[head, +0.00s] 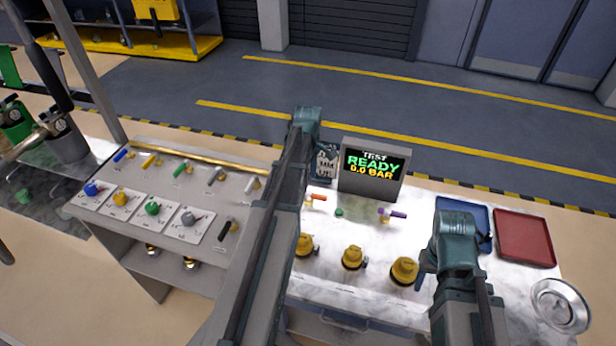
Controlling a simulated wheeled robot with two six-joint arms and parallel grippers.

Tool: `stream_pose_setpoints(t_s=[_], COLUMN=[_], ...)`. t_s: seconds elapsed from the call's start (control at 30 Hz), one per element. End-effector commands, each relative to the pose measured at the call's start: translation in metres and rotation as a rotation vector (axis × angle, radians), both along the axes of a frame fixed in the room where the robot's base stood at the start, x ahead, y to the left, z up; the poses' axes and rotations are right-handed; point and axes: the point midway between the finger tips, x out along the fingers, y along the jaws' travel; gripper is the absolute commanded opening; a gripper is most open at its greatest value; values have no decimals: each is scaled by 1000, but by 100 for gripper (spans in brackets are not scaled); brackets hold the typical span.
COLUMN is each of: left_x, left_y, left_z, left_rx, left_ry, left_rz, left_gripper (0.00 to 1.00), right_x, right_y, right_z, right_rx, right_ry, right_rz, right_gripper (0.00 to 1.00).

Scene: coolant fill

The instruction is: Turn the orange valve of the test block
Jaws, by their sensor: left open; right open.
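The orange valve (317,197) shows its short lever on the marbled top of the test bench, left of and in front of the display. The lever points roughly sideways, and its left end is close to my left arm in the picture. A purple-handled valve (392,213) stands further right, with a green button (339,212) between them. My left gripper (306,118) is open at the far end of its arm; its fingers are hard to make out. My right gripper (455,240) is open at the right, left of and in front of the trays; its fingers are also unclear. Neither visibly touches the valve.
A display (373,170) reads "TEST READY 0.0 BAR". Several yellow fittings (353,257) line the front. A blue tray (462,204), a red tray (525,238) and a round metal dish (561,305) lie right. A grey panel (130,243) with coloured levers stands left.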

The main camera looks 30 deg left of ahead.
Motion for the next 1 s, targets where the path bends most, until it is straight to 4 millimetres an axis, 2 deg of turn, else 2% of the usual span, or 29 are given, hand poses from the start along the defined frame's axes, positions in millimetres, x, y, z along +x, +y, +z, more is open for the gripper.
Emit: stream_pose_setpoints(t_s=[0.03,0.3,0.9,1.0], left_x=[0,0,0,-2], left_y=[0,0,0,-6], left_z=[17,49,52,52], left_rx=[0,0,0,0], left_ry=[0,0,0,-1], left_rz=[0,0,0,-29], left_gripper=[62,62,62,62], right_x=[0,0,0,0], right_y=[0,0,0,0], right_z=[17,49,52,52], right_rx=[0,2,2,2], right_ry=[0,0,-1,-1], right_rz=[-2,-10,-11,-11], right_gripper=[50,50,50,50])
